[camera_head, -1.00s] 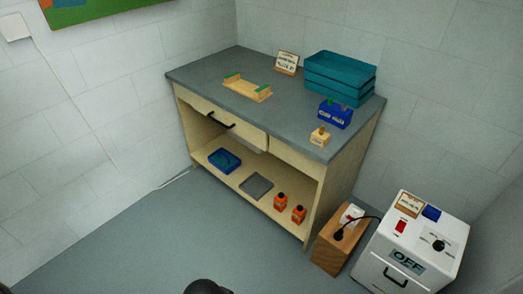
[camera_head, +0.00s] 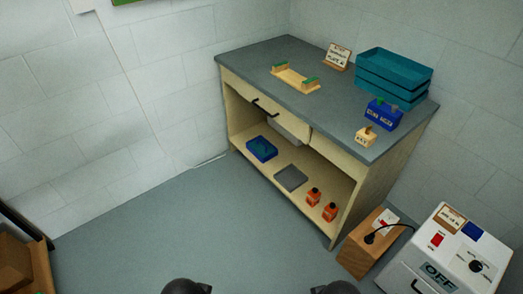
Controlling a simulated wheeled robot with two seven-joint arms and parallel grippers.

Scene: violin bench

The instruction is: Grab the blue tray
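A small blue tray (camera_head: 261,149) sits on the open lower shelf of the bench, toward its left end. Something dark teal lies in it, too small to make out. A stack of teal-blue trays (camera_head: 394,77) stands on the bench top at the back right. Two dark rounded parts of my own body show at the bottom edge. No gripper fingers are visible, and nothing of mine is near either the tray or the stack.
The bench top (camera_head: 258,62) bears a wooden cradle (camera_head: 296,79), a sign (camera_head: 337,57), a blue box (camera_head: 383,114) and a small wooden block (camera_head: 366,136). A grey slab (camera_head: 291,178) and two orange bottles (camera_head: 321,204) share the shelf. A white machine (camera_head: 450,250) stands right. Floor before the bench is clear.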

